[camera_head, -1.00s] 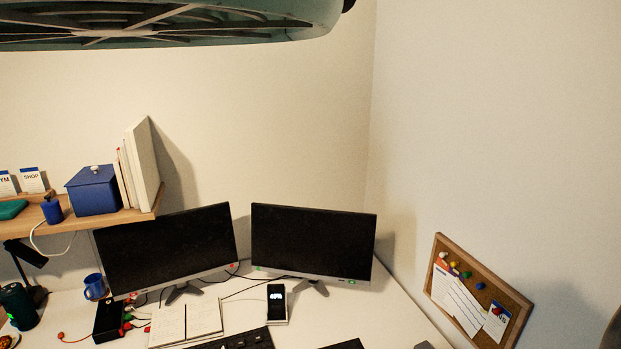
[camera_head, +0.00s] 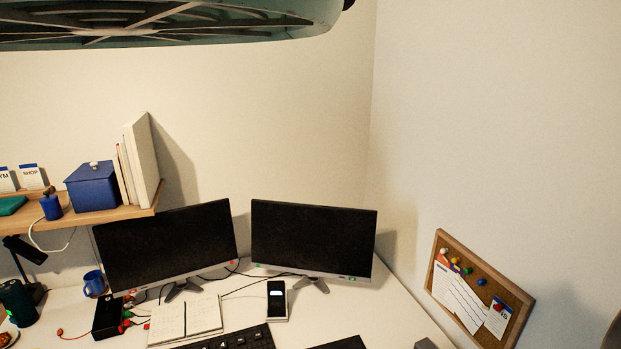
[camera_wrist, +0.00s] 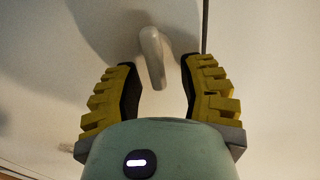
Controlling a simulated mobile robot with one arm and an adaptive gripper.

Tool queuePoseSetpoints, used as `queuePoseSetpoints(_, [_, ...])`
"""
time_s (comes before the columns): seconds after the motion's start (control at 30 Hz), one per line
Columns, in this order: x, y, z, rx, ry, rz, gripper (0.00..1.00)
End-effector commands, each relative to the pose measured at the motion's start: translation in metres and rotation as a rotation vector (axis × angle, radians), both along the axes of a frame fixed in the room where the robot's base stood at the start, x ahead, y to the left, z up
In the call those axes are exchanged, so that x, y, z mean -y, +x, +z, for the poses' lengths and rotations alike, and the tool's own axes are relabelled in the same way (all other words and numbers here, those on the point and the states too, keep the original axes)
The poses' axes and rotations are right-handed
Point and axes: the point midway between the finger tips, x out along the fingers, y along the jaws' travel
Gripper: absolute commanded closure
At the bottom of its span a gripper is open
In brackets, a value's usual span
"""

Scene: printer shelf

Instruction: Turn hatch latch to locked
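In the wrist view, a pale, rounded lever (camera_wrist: 152,58), which looks like the hatch latch, stands out from a light panel (camera_wrist: 250,50). It hangs nearly upright, its lower end tilted slightly to the right. My gripper (camera_wrist: 160,70) is open, with one yellow ridged finger on each side of the lever. I see a gap on both sides, so neither finger appears to touch it. A dark vertical seam runs down the panel just right of the lever. The head view shows neither the latch nor my gripper.
In the head view, two monitors (camera_head: 313,238) stand on the white desk (camera_head: 390,318), with a notebook (camera_head: 185,318) and a phone (camera_head: 277,298) in front. A wooden shelf (camera_head: 110,216) at left holds a blue box (camera_head: 93,188) and books. A corkboard (camera_head: 478,290) is at right.

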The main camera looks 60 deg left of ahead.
Motion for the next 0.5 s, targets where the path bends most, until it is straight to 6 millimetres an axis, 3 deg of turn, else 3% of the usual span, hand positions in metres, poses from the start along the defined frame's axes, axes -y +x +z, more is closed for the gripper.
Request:
queuePoseSetpoints(0.03, [-0.0007,0.0003,0.0,0.0,0.0,0.001,0.67])
queuePoseSetpoints(0.37, [0.0002,-0.0002,0.0002,0.0,0.0,0.0,1.0])
queuePoseSetpoints(0.5, [0.0003,-0.0002,0.0002,0.0,0.0,0.0,1.0])
